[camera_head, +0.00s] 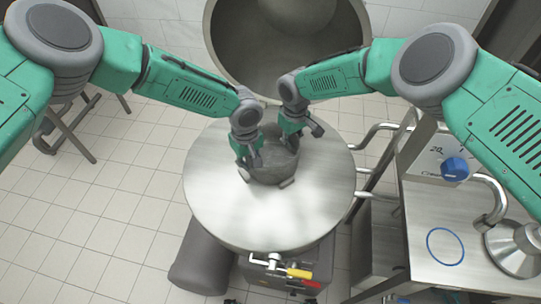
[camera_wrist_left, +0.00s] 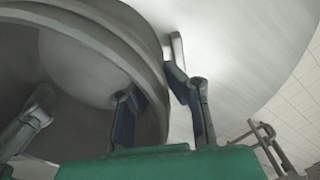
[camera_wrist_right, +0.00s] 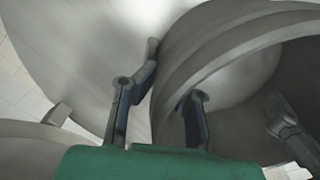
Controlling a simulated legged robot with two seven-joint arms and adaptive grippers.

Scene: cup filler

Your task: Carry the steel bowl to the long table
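The grey steel bowl (camera_head: 274,168) stands on a round steel top (camera_head: 225,205) in the middle of the head view. My left gripper (camera_head: 247,153) is at its left rim. In the left wrist view the bowl wall (camera_wrist_left: 90,25) passes between the fingers (camera_wrist_left: 156,85), one inside and one outside, both close against it. My right gripper (camera_head: 300,130) is at the far right rim. In the right wrist view its fingers (camera_wrist_right: 168,85) straddle the bowl wall (camera_wrist_right: 215,40) the same way. A steel table (camera_head: 415,240) with a blue ring is at the right.
A large open steel vessel (camera_head: 230,60) stands behind the round top. Curved pipes (camera_head: 370,140) lie between the round top and the right table. A machine with a blue knob (camera_head: 454,169) and a spout (camera_head: 490,190) stands there.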

